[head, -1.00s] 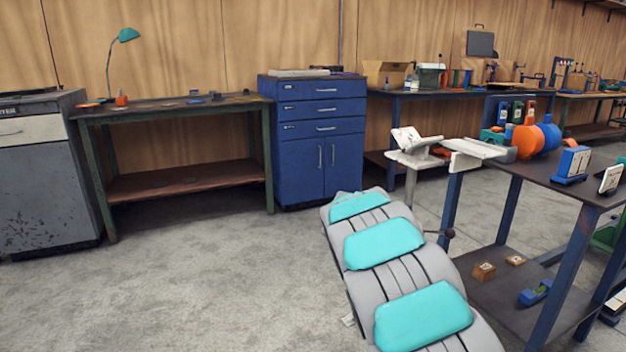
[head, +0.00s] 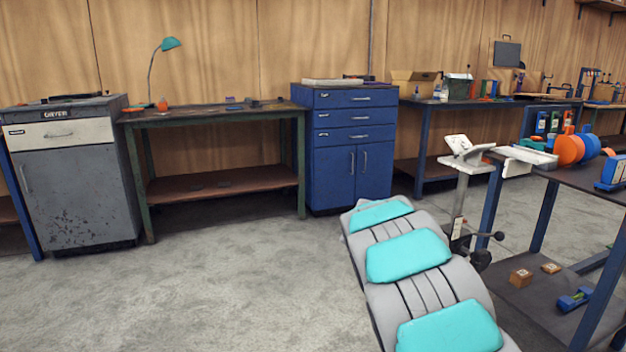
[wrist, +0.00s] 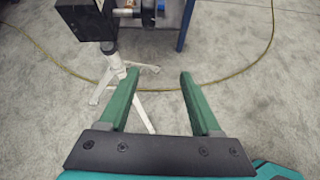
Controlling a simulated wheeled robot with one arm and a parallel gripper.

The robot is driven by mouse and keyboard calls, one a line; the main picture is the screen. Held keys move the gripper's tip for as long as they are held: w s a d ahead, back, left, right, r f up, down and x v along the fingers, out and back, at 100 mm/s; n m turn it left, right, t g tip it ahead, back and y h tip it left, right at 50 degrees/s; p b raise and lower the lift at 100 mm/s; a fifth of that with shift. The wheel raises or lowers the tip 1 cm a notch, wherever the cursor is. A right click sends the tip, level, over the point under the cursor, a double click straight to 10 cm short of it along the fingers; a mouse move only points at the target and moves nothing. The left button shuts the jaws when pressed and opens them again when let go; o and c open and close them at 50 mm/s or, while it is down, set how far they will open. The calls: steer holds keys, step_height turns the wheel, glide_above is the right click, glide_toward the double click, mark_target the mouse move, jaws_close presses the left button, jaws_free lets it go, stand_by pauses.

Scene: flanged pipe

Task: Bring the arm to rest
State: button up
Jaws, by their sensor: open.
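My gripper (wrist: 158,77) shows in the wrist view with its two green fingers well apart and nothing between the tips. It is open and empty, above the concrete floor. A stand with white legs (wrist: 110,68) is below and beyond the fingers, partly covered by the left finger. In the head view my grey and turquoise arm reaches up from the lower right. My gripper itself cannot be made out there.
A white-topped stand (head: 467,154) is beyond my arm, beside a blue-legged table (head: 590,178) on the right. A blue cabinet (head: 350,145), green-legged bench (head: 220,115) and grey cabinet (head: 70,180) line the wall. A yellowish cable (wrist: 62,72) crosses the floor. Floor at left is clear.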

steer(key=s+a+r+m+g+y, duration=0.15)
steer(key=s+m, duration=0.45)
steer(key=s, duration=0.6)
steer(key=s+a+r+m+g+y, duration=0.15)
steer(key=s+m, duration=0.35)
steer(key=s, duration=0.6)
steer(key=s+a+f+m+g+y, duration=0.1)
steer(key=s+a+m+y, duration=0.1)
steer(key=s+a, duration=0.3)
steer(key=s+a+f+m+y, duration=0.2)
steer(key=s+a+m, duration=0.3)
steer(key=s, duration=0.7)
steer(key=s+a+f+m+g+y, duration=0.1)
steer(key=s+a+m+y, duration=0.2)
steer(key=s+a, duration=0.2)
steer(key=s, duration=0.3)
steer(key=shift+s+f+g, duration=0.15)
steer(key=shift+s+g, duration=0.15)
steer(key=shift+s, duration=0.05)
steer(key=shift+c, duration=0.3)
